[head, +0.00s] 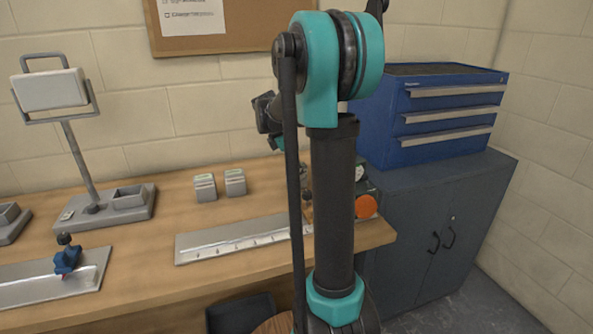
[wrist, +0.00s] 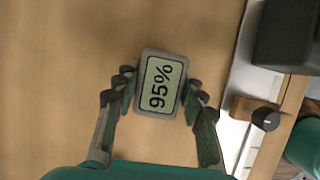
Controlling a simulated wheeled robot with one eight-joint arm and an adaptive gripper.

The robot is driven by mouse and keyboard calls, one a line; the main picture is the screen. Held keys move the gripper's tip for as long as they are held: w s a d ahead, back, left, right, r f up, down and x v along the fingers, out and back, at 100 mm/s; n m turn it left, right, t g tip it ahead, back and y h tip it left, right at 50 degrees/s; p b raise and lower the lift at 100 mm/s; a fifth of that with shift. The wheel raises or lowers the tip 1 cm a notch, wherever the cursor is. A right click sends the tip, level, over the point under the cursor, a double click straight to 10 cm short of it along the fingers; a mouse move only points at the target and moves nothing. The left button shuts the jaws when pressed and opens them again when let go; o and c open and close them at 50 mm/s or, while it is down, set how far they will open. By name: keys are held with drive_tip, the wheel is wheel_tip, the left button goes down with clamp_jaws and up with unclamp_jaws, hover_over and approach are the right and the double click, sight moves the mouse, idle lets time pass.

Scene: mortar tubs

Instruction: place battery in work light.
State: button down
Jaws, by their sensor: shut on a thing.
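My gripper (wrist: 158,92) is shut on a grey battery (wrist: 143,98) whose display reads 95%, one finger on each side. The battery is over the wooden bench top; I cannot tell whether it touches it. In the head view my arm hides the gripper and this battery. Two other grey batteries (head: 205,188) stand side by side on the bench. The work light (head: 52,90) stands at the left on a grey base (head: 118,212) with an open box-shaped socket (head: 130,195) on its right side.
The wooden bench (head: 150,262) holds a metal strip (head: 225,241) in front of the batteries and another plate (head: 30,284) with a blue clamp (head: 67,260). A blue drawer chest (head: 430,140) stands on a dark cabinet (head: 410,215) at the right. Bench between base and batteries is clear.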

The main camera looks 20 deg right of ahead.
drive_tip(key=shift+f, duration=0.3)
drive_tip(key=shift+f, duration=0.15)
drive_tip(key=c, duration=0.9)
unclamp_jaws()
